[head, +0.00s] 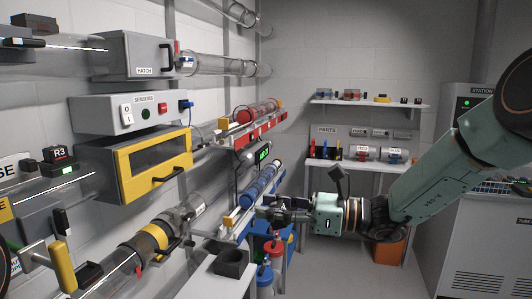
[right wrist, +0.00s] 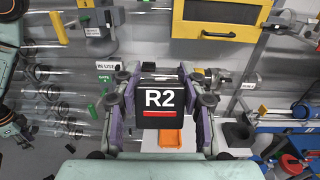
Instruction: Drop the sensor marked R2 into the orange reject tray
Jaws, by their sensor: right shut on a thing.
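My right gripper (head: 268,208) reaches in from the right in the head view, in front of the tube wall. In the right wrist view its purple-padded jaws (right wrist: 158,98) are shut on the R2 sensor (right wrist: 160,101), a black block with a white R2 label and a red bar. In the head view the sensor is too small and dark to make out. The orange tray (right wrist: 171,138) shows in the right wrist view beyond and just below the sensor, partly hidden by it and the jaws. The sensor is held apart from the tray.
A dark open block (head: 231,262) stands on a white shelf (head: 212,286). Clear tubes, a yellow-framed box (head: 153,165) and a sensors box (head: 130,110) line the left wall. Another sensor, R3 (head: 59,154), sits at the far left. An orange bin (head: 390,250) stands at the back.

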